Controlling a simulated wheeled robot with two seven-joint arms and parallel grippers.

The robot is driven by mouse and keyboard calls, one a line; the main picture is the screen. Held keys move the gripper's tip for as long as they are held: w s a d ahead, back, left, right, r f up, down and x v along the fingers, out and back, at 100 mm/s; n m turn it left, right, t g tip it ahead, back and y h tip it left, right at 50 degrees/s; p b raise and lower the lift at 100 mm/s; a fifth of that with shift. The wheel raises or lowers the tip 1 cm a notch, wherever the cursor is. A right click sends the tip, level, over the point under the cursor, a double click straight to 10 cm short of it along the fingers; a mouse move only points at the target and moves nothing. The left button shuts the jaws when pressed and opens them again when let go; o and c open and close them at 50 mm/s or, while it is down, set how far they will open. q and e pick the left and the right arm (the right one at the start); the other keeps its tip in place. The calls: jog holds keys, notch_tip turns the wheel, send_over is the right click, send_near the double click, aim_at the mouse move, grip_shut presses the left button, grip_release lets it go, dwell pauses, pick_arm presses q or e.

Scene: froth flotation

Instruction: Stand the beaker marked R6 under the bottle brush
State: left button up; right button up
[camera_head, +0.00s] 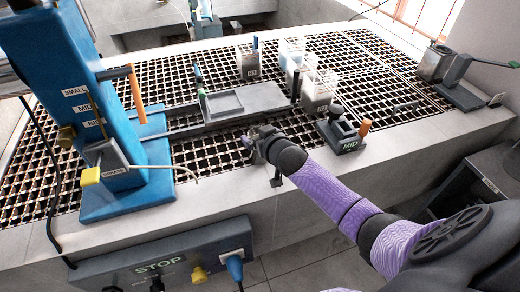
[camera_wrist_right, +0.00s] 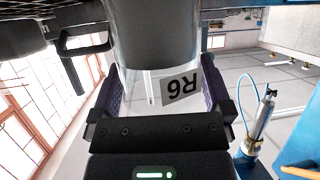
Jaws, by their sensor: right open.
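The beaker marked R6 (camera_wrist_right: 155,40) fills the upper middle of the right wrist view, its label (camera_wrist_right: 181,87) appearing upside down there. It lies between the two fingers of my right gripper (camera_wrist_right: 160,90), which is open; I cannot tell whether either finger touches it. In the head view my right gripper (camera_head: 258,143) is low over the near part of the black grating, and I cannot make out R6 beside it. The head view shows several clear beakers (camera_head: 318,96) farther back, with labels too small to read. I cannot identify the bottle brush. My left gripper is out of view.
A blue stand (camera_head: 110,205) with size labels rises at the left of the grating (camera_head: 60,150). A grey tray (camera_head: 262,101) lies behind my right gripper. A small block marked MID (camera_head: 350,146) stands to its right. A STOP panel (camera_head: 185,262) hangs below the front edge.

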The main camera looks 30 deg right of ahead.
jog(key=shift+r, duration=0.1)
jog(key=c, duration=1.2)
